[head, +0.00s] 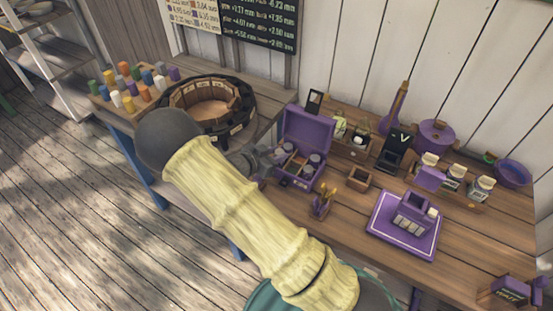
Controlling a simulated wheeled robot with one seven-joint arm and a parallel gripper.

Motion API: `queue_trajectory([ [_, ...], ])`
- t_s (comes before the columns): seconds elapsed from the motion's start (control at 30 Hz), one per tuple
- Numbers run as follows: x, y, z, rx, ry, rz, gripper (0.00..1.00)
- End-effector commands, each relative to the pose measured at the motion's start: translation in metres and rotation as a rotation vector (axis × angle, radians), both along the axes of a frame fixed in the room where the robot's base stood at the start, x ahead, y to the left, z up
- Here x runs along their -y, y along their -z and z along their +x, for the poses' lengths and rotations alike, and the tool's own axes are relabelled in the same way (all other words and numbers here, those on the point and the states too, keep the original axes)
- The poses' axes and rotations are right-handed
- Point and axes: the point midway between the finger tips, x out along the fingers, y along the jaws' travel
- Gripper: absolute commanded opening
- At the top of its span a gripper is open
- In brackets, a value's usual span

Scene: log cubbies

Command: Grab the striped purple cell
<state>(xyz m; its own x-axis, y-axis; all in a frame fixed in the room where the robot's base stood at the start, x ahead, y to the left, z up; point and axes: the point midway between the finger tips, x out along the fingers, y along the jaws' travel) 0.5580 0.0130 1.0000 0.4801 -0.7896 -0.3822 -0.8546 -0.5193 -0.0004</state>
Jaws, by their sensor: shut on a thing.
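My gripper (272,160) is small and dark in the head view, at the left side of an open purple case (305,126). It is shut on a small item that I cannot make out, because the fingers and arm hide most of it. The case has its lid up and holds several small items, among them a round-topped one (315,158) at its right. Several coloured cells stand in a wooden rack at the far left, including a purple one (174,73). I cannot tell stripes on any cell at this size.
A round dark-rimmed wooden tray (247,98) stands left of the case. The bench front between holder and mat has some bare wood.

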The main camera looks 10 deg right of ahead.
Motion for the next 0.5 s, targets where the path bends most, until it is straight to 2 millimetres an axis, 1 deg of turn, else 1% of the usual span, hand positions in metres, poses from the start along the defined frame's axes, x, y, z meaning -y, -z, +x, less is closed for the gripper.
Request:
queue_trajectory([
  [0.03,0.0,-0.008,0.0,0.004,0.001,0.003,0.04],
  [0.3,0.001,-0.053,0.0,0.003,0.002,0.003,0.04],
  [0.4,0.0,-0.065,0.0,0.001,0.001,0.003,0.04],
  [0.5,0.0,-0.073,0.0,0.0,0.001,0.001,0.04],
])
